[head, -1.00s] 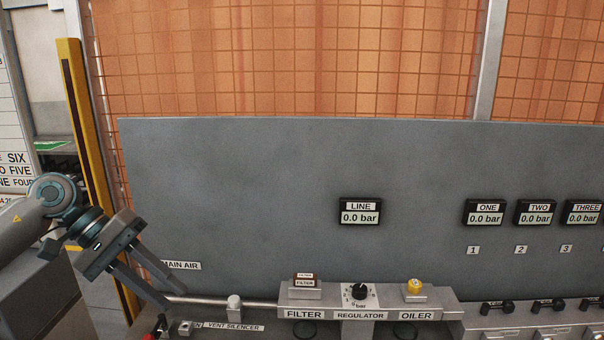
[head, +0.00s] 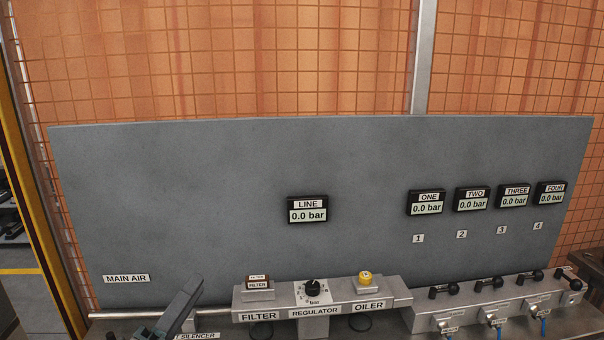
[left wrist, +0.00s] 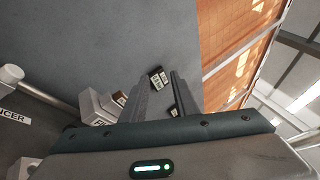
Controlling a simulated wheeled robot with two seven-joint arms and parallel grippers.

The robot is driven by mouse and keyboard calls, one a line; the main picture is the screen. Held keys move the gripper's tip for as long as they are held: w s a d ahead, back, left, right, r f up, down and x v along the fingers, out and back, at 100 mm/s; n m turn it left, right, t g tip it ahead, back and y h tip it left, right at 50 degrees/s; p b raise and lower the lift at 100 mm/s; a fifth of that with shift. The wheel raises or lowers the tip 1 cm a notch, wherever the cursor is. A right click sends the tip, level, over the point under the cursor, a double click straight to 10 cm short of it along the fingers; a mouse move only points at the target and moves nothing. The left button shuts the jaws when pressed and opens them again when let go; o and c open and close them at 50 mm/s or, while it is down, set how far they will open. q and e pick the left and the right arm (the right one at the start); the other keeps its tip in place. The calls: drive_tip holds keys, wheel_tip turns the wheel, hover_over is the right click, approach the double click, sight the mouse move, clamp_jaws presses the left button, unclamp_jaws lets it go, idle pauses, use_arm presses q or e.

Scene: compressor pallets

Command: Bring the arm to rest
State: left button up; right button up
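My left gripper (head: 188,294) is at the lower left of the head view, low in front of the grey panel (head: 180,190), near the pipe and the vent silencer label. Only its finger part and a bit of its body show there. In the left wrist view its two fingers (left wrist: 164,82) stand apart with nothing between them, so it is open and empty. The line gauge (left wrist: 158,77) shows beyond the fingertips, well behind them. My right gripper is in neither view.
The filter, regulator and oiler block (head: 320,302) stands right of my left gripper, joined to a pipe (head: 217,312). A row of black-handled valves (head: 487,283) is at the right. Gauges read 0.0 bar. A yellow post (head: 28,180) stands at the far left.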

use_arm(q)
drive_tip(key=s+a+f+n+g+y, duration=0.2)
drive_tip(key=s+f+n+g+y, duration=0.25)
drive_tip(key=f+n, duration=0.5)
drive_tip(key=s+a+f+n+g+y, duration=0.3)
drive_tip(key=s+f+n+y, duration=0.3)
drive_tip(key=f, duration=0.7)
drive_tip(key=s+d+f+n+g+h, duration=0.1)
drive_tip(key=s+f+n+g, duration=0.2)
drive_tip(key=s+f, duration=0.3)
drive_tip(key=s+d+f+n+g, duration=0.1)
drive_tip(key=s+f+n+g, duration=0.2)
drive_tip(key=s, duration=0.6)
drive_tip(key=s+d+f+n+g+h, duration=0.1)
drive_tip(key=s+d+f+n+g, duration=0.15)
drive_tip(key=s+f, duration=0.35)
wheel_tip(320, 180, down, 37)
drive_tip(key=d+t+h+b, duration=0.1)
drive_tip(key=d+b, duration=0.1)
drive_tip(key=b, duration=0.2)
drive_tip(key=shift+w+d+f+n+b, duration=0.15)
drive_tip(key=shift+d+f+n+b, duration=0.1)
drive_tip(key=shift+n+b, duration=0.1)
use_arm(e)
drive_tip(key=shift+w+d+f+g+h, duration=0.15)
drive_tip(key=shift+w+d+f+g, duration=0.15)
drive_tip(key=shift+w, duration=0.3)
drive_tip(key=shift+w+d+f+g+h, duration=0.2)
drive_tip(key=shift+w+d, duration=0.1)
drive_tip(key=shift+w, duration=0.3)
